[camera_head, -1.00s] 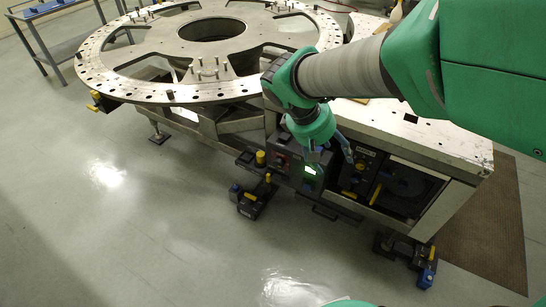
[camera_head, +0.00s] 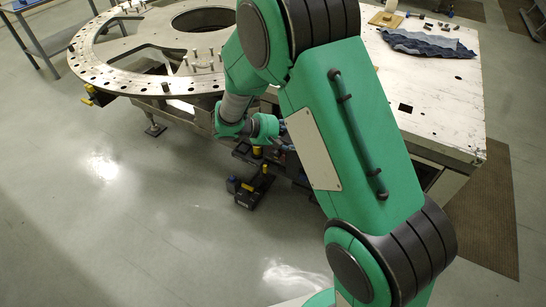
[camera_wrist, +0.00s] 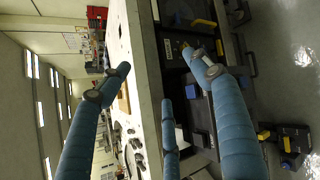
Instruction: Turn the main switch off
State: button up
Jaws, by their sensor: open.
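The dark control panel (camera_wrist: 180,80) is on the side of the metal machine base and shows sideways in the wrist view. It carries small fittings and a blue part (camera_wrist: 201,138), but I cannot tell which is the main switch. My gripper (camera_wrist: 158,75) has blue padded fingers, spread apart with nothing between them. One finger is over the pale table top side, and the other two overlap the dark panel in the picture. I cannot tell if any touches. In the head view my arm hides most of the panel and gripper.
The round turret plate (camera_head: 88,60) with upright pins is at the back left. A flat white table top (camera_head: 440,100) bears a dark blue cloth (camera_head: 425,43). A black pedal unit with yellow parts (camera_head: 250,190) stands on the floor, which is clear at left.

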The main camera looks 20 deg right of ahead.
jog(key=w+a+f+n+t+h, duration=0.1)
jog(key=w+a+f+n+t, duration=0.2)
jog(key=w+f, duration=0.35)
jog(key=w+a+f+n+t+h, duration=0.1)
jog(key=w+a+f+n+t, duration=0.2)
jog(key=f, duration=0.7)
jog(key=n+t+y+p, duration=0.2)
jog(key=n+t, duration=0.4)
jog(key=n, duration=0.2)
send_near(273, 157)
jog(key=v, duration=0.4)
jog(key=shift+r, duration=0.4)
jog(key=b+x, duration=0.1)
jog(key=x, duration=0.6)
jog(key=b+x, duration=0.1)
jog(key=x, duration=0.5)
jog(key=shift+w+d+f+b, duration=0.25)
jog(key=shift+d+b, duration=0.1)
jog(key=c, duration=1.1)
jog(key=shift+c, duration=0.2)
